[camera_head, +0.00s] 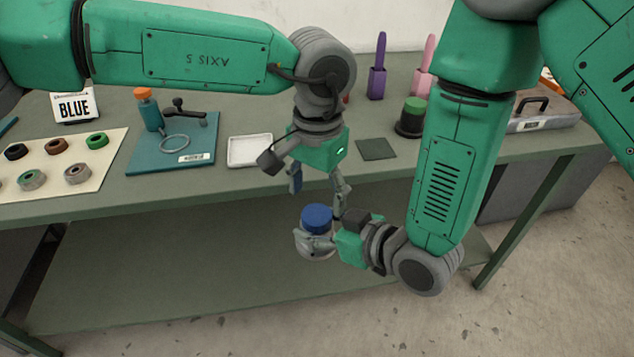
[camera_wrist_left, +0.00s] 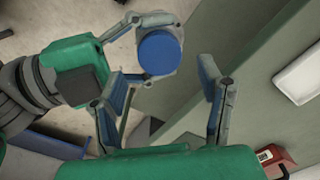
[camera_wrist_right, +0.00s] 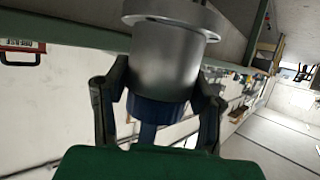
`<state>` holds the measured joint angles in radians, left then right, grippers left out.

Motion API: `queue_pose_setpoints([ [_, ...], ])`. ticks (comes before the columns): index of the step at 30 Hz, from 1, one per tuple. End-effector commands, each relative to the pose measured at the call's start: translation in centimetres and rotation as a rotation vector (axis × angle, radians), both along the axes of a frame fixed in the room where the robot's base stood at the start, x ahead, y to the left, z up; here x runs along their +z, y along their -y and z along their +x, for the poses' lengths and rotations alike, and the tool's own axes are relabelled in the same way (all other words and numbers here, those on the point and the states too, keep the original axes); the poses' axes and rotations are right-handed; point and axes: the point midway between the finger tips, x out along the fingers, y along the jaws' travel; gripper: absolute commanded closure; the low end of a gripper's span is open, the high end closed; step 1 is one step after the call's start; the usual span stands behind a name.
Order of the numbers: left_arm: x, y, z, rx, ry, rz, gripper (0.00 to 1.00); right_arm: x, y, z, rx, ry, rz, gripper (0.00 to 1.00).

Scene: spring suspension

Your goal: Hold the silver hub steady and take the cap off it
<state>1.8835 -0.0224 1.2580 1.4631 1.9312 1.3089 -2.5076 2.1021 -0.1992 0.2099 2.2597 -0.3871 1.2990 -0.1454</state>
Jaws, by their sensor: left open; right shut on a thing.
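The silver hub (camera_head: 318,257) is held upright in the air in front of the bench, with a round blue cap (camera_head: 317,217) on its top. My right gripper (camera_head: 318,243) is shut on the hub's side below the cap. In the right wrist view the hub (camera_wrist_right: 165,58) shows upside down, flange (camera_wrist_right: 180,22) up and cap (camera_wrist_right: 152,110) low. My left gripper (camera_head: 318,190) is open and empty just above the cap. In the left wrist view the cap (camera_wrist_left: 160,52) lies beyond my spread fingers, off-centre and apart from them.
The green bench (camera_head: 225,182) stands behind. On it are a white tray (camera_head: 250,151), a teal board (camera_head: 180,160) with a bottle and fixture, a dark green pad (camera_head: 376,149), a green-topped cylinder (camera_head: 411,117) and a cream mat (camera_head: 60,152) with several rings.

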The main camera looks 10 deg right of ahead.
Motion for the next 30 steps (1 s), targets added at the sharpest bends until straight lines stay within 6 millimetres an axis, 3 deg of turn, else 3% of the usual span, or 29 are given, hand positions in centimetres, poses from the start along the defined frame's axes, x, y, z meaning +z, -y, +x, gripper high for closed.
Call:
queue_pose_setpoints([
  [9, -4.3, 0.0, -0.1, 0.000, 0.000, 0.001, 0.39, 0.1, 0.0, 0.0, 0.000, 0.002, 0.002, 1.00],
  [20, -5.0, 0.0, -0.1, 0.001, 0.001, 0.000, 0.39, 0.1, 0.0, 0.0, 0.000, 0.003, 0.001, 1.00],
  [21, -5.0, 0.0, -0.1, 0.001, 0.001, 0.000, 0.42, 0.1, 0.0, 0.0, 0.000, 0.003, 0.001, 1.00],
  [25, -5.0, 0.0, -0.1, 0.002, 0.001, 0.000, 0.88, 0.1, 0.0, 0.0, 0.000, 0.003, 0.001, 1.00],
  [30, -5.0, 0.0, 0.0, 0.024, 0.002, 0.000, 0.91, 0.1, 0.0, 0.0, 0.000, 0.003, 0.001, 1.00],
])
